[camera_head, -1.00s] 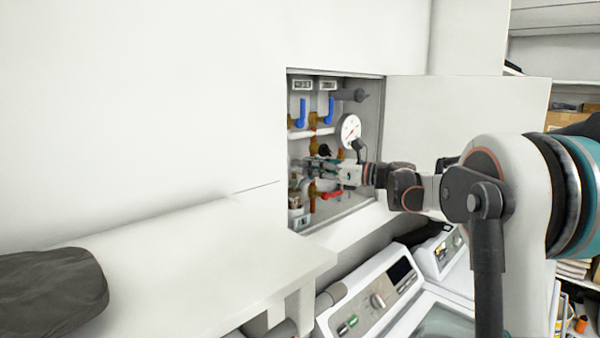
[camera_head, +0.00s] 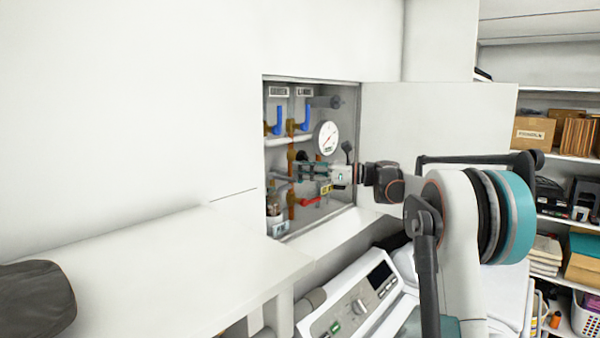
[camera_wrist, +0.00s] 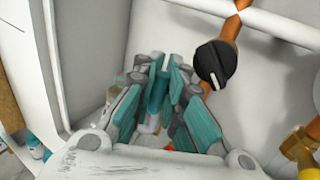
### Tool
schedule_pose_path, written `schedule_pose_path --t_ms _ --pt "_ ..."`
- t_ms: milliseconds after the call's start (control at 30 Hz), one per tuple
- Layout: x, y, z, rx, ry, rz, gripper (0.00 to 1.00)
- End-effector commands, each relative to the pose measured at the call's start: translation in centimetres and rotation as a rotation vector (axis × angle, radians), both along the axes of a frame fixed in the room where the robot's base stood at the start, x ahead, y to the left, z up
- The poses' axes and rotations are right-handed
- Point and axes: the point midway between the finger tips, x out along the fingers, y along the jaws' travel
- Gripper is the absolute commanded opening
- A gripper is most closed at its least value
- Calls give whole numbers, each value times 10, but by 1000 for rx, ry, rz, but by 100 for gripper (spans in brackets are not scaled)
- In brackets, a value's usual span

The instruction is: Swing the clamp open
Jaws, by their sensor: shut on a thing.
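My gripper (camera_head: 305,172) reaches into the open wall cabinet (camera_head: 352,150) from the right, at the pipework. In the wrist view its teal fingers (camera_wrist: 168,72) are closed together on a thin part that I take to be the clamp (camera_wrist: 157,92). The fingers hide most of it, so its shape and how far it is swung cannot be told. A pale pipe piece shows just below the fingers.
Around the gripper are a pressure gauge (camera_head: 327,138), blue valve handles (camera_head: 305,117), a red handle (camera_head: 310,202) and a black knob (camera_wrist: 215,64) on a copper pipe. The cabinet door (camera_head: 440,125) stands open to the right. A white counter (camera_head: 190,270) and a washer (camera_head: 350,305) are below.

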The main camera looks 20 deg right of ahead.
Motion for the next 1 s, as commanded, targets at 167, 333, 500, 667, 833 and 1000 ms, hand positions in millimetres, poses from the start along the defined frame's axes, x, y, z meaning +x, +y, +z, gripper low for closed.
schedule_pose_path --t_ms 167,333,500,667,833,1000 --pt "0 -2 -1 -2 1 -2 0" --pt "0 -1 -1 -2 1 -2 31" --pt "0 -1 0 -1 1 -1 31" --pt "0 -1 0 0 0 -1 31" --pt "-5 -8 0 0 0 -3 31" --pt "-19 -28 0 0 0 -4 31"
